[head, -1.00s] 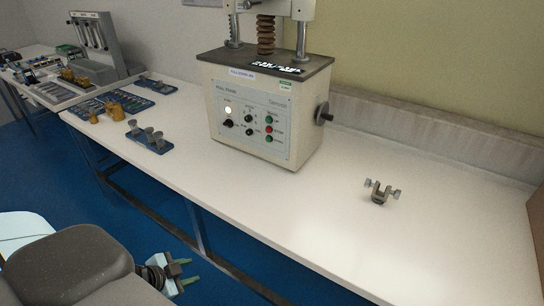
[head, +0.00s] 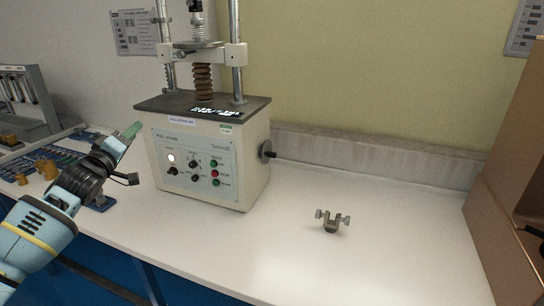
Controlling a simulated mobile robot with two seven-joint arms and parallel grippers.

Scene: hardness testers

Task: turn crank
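The crank (head: 267,152) is a dark round wheel with a short handle on the right side of the cream testing machine (head: 205,160). The machine stands on the white table against the wall, with buttons and a lit lamp on its front. My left gripper (head: 132,130) is at the left of the machine, with a green-tipped finger pointing up and right. It is well apart from the crank, with the machine body between them. I cannot tell how far its fingers are apart. My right gripper is not in view.
A small metal clamp (head: 331,221) lies on the white table (head: 270,240) to the right of the machine. A brown box (head: 505,190) stands at the right edge. Blue trays with brass parts (head: 46,168) lie at the left. The table between crank and box is mostly clear.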

